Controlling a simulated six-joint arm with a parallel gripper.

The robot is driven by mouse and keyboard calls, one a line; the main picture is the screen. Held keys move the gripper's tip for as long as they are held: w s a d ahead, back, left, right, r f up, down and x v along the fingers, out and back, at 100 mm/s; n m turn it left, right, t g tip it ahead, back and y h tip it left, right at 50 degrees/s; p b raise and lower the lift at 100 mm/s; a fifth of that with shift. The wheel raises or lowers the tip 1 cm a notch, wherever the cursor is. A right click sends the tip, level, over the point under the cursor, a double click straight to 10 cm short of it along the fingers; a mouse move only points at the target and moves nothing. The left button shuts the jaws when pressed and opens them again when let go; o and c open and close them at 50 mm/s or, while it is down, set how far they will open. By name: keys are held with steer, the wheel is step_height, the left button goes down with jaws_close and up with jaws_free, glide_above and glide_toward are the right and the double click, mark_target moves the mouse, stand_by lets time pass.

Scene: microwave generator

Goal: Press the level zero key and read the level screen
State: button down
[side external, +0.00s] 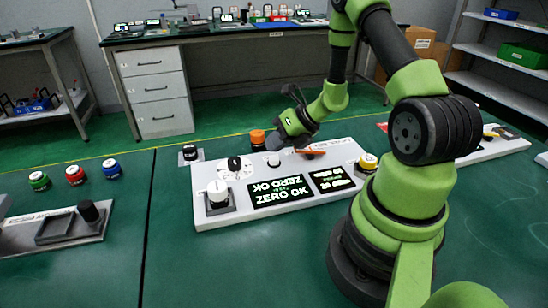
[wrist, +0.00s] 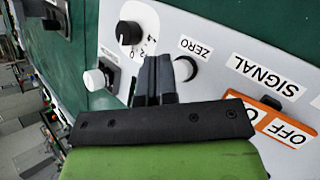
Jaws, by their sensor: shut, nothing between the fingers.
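The white sloped panel (side external: 222,219) stands on the green bench. A round white key (side external: 273,160) rises from it; in the wrist view the ZERO label (wrist: 195,48) is beside a round key (wrist: 186,68) with a dark surround. My gripper (side external: 279,142) is over the back of the panel, near that white key. In the wrist view my shut, empty fingers (wrist: 154,75) are just left of the ZERO key and overlap its edge; I cannot tell if they touch. The large screen (side external: 280,191) reads ZERO OK, upright below and inverted above. A smaller screen (side external: 332,179) has text too small to read.
An orange-topped button (side external: 258,137) stands behind. Coloured buttons (side external: 75,175) sit left.

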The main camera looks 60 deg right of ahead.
mark_target(274, 157)
steer(key=shift+r, duration=0.1)
steer(key=shift+r, duration=2.45)
steer(key=shift+w+a+r, duration=0.1)
steer(key=shift+a+r, duration=0.05)
steer(key=s+a+r+n+g+y, duration=0.2)
steer(key=a+r+n, duration=1.05)
steer(key=n, duration=0.45)
steer(key=s+a+r+n+h, duration=0.1)
steer(key=s+a+r+n, duration=0.1)
steer(key=s+n, duration=0.4)
steer(key=s+a+r+n+h, duration=0.2)
steer(key=s+r+n, duration=0.3)
steer(key=n, duration=0.8)
steer(key=shift+s+a+r+n+t, duration=0.2)
steer(key=shift+s+a+n+t, duration=0.15)
steer(key=shift+s, duration=0.2)
